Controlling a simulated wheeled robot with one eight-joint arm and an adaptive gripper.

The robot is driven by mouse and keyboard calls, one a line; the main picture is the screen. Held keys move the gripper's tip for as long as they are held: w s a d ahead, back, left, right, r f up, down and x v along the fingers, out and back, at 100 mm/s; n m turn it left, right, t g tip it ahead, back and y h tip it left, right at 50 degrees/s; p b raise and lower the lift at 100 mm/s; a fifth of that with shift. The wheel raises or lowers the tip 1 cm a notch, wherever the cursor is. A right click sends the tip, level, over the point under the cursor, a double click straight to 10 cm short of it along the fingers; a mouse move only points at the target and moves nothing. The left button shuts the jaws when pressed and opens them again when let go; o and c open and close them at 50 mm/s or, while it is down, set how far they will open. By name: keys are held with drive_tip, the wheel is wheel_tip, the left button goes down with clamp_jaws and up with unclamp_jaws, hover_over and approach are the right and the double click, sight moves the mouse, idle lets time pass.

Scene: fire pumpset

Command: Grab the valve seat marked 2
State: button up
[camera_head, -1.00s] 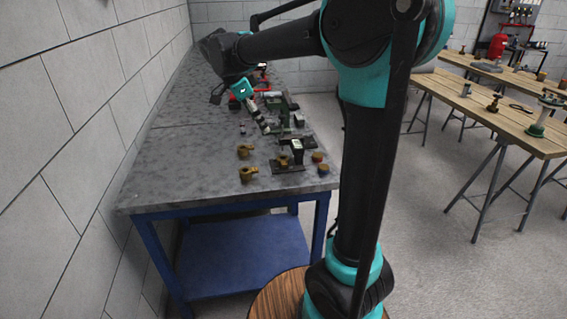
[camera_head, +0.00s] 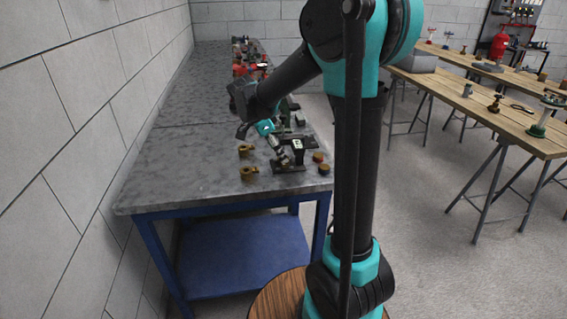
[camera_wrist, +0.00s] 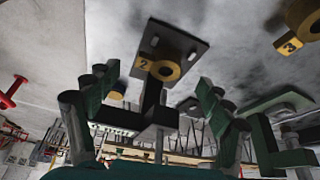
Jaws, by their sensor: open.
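The valve seat marked 2 (camera_wrist: 166,70) is a brass-yellow ring with a flat numbered tag, against a dark square plate (camera_wrist: 182,45) in the wrist view. My gripper (camera_wrist: 160,112) is open, with its green and grey fingers spread to either side of the valve seat in that view. Nothing is held between them, and I cannot tell any contact. In the head view my gripper (camera_head: 281,150) is low over the bench near the dark holder. The valve seat is not clearly visible there, partly hidden by the gripper.
A brass part marked 3 (camera_wrist: 291,43) shows at upper right in the wrist view. In the head view, brass parts (camera_head: 249,173) lie left of the gripper, and small round pieces (camera_head: 323,169) lie right. The grey bench (camera_head: 190,170) is clear at left, beside a wall.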

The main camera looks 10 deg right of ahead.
drive_tip(key=shift+x, duration=1.8)
drive_tip(key=shift+s+r, duration=0.1)
drive_tip(key=c, duration=1.6)
